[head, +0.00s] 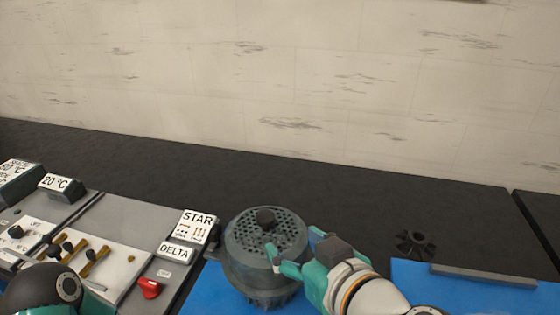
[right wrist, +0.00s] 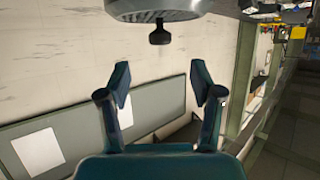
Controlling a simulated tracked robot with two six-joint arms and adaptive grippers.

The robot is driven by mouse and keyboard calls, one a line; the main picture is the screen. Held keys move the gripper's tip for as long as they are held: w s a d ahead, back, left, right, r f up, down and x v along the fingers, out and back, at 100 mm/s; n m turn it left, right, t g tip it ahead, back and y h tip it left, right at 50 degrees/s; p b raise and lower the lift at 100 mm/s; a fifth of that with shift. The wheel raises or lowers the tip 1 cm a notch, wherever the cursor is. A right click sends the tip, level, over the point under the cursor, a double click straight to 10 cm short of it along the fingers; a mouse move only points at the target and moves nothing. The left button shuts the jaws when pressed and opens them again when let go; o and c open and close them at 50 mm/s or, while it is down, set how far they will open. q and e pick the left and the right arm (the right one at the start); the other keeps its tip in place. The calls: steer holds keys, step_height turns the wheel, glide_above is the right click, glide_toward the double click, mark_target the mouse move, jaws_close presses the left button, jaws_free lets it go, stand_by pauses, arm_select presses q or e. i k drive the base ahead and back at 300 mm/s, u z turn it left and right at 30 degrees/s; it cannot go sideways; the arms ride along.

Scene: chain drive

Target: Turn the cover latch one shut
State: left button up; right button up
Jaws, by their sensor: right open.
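A round grey housing with a perforated cover (head: 290,227) stands on a blue mat, with a black knob (head: 265,216) on its top. The knob also shows in the right wrist view (right wrist: 160,35), below the cover's rim (right wrist: 152,14). I cannot tell whether this knob is cover latch one; no other latch is clear. My right gripper (head: 294,245) is at the housing's right side, its fingertips beside the cover. In the right wrist view its fingers (right wrist: 161,84) are apart with nothing between them, and the knob lies beyond the tips. My left gripper is not visible.
At left is a panel with a red switch (head: 150,288), a STAR label block (head: 199,226), a DELTA block (head: 176,252) and brass-coloured bars (head: 95,262). At right, a black finned part (head: 415,242) sits behind a blue mat (head: 480,294) with a grey bar (head: 483,275).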

mark_target(215, 233)
steer(key=k, duration=1)
